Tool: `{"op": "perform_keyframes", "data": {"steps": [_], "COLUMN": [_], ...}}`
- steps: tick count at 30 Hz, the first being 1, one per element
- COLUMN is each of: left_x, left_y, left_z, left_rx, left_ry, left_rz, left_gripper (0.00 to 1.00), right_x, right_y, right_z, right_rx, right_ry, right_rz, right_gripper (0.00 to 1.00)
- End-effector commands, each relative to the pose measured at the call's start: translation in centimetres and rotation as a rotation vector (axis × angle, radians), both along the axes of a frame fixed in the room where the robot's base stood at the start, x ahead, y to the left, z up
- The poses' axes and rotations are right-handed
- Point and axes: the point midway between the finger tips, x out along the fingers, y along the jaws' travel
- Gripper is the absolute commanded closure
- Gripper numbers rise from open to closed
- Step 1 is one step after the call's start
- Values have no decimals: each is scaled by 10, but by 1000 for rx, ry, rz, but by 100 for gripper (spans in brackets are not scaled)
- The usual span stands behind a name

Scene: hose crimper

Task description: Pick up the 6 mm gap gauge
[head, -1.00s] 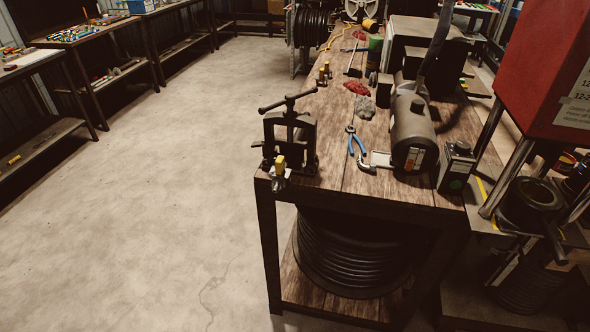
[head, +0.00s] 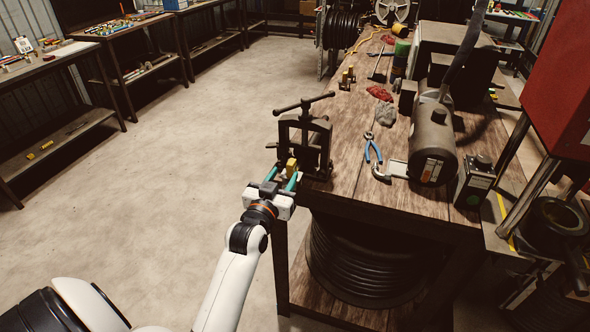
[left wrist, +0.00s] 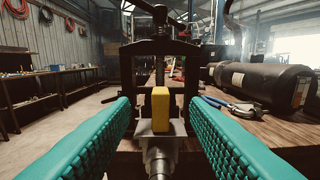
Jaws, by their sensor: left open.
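A small yellow block (head: 292,165), which looks like the gap gauge though no 6 mm marking can be read, stands upright at the front of the dark pipe vise (head: 304,140). It also shows in the left wrist view as a yellow block (left wrist: 160,109) on a grey metal seat above a round metal fitting (left wrist: 158,160). My left gripper (head: 281,182) is open in front of the vise. In the left wrist view its teal ribbed fingers lie on either side of the block, with a visible gap on each side. My right gripper is not in view.
The vise is at the near left corner of the wooden bench (head: 345,200). Blue-handled pliers (head: 372,148), a dark cylinder (head: 433,140), brass pieces (head: 347,77) and rags (head: 380,93) lie farther along. Open floor (head: 160,180) is to the left.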

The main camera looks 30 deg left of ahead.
Motion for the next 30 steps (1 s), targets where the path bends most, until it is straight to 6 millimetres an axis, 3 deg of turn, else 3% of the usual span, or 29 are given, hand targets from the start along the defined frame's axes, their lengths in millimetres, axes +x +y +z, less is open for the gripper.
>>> {"op": "perform_keyframes", "data": {"steps": [3,10,18,28,30], "left_x": [18,34,71,77,77], "left_y": [4,8,17,19,19], "left_z": [2,1,0,-2,-2], "left_rx": [-1,-1,-1,0,0], "left_ry": [0,1,1,1,1], "left_rz": [-1,-1,-1,-1,-1], "left_gripper": [58,58,58,58,70], "right_x": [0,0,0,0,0], "right_y": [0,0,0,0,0], "right_z": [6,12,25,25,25], "right_rx": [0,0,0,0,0], "right_ry": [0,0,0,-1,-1], "right_rz": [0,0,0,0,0], "right_gripper": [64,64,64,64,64]}}
